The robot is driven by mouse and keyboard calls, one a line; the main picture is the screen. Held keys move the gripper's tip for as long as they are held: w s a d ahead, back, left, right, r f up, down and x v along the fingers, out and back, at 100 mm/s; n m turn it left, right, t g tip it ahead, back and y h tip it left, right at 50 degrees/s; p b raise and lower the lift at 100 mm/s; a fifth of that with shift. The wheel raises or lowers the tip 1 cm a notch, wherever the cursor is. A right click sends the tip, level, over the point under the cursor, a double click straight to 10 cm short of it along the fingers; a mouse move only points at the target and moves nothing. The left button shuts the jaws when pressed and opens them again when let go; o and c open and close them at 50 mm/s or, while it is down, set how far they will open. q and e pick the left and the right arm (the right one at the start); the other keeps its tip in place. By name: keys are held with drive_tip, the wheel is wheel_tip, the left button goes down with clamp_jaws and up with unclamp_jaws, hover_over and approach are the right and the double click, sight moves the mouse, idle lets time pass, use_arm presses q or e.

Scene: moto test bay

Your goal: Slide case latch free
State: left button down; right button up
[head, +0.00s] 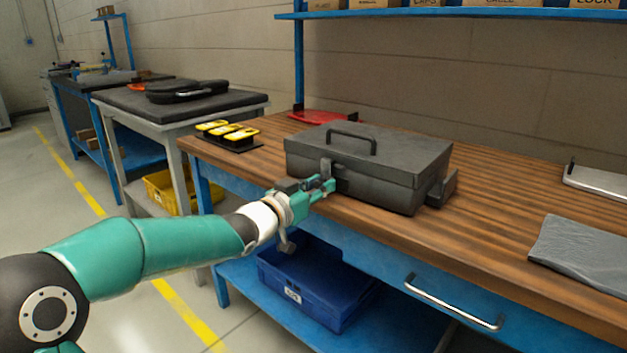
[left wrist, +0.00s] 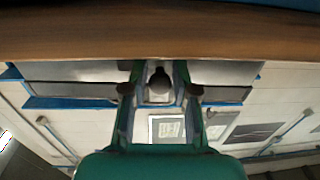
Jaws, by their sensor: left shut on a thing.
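A dark grey case (head: 368,165) with a top handle stands closed on the wooden bench. Its latch (head: 326,168) is a small grey upright piece on the front face, near the left end. My left gripper (head: 328,184) is at the front of the case, shut on the latch; the fingers partly hide its lower part. In the left wrist view, the two green fingers (left wrist: 160,75) stand either side of a small dark rounded piece, which I cannot identify for sure. My right gripper is not in view.
Yellow-topped items (head: 228,132) sit in a black holder at the bench's left end. A red object (head: 322,118) lies behind the case. A grey folded sheet (head: 585,254) lies to the right. A drawer handle (head: 452,303) sticks out below the bench edge. A blue bin (head: 318,290) stands on the lower shelf.

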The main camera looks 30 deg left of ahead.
use_arm(q)
drive_tip(key=shift+a, duration=0.3)
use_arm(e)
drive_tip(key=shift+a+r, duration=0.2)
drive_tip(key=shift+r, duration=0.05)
use_arm(q)
drive_tip(key=c, duration=1)
unclamp_jaws()
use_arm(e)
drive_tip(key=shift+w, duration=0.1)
use_arm(q)
drive_tip(key=shift+s, duration=0.1)
drive_tip(key=s, duration=0.8)
drive_tip(key=s+a, duration=0.1)
drive_tip(key=s, duration=0.2)
drive_tip(key=shift+s+f, duration=0.1)
drive_tip(key=shift+s, duration=0.3)
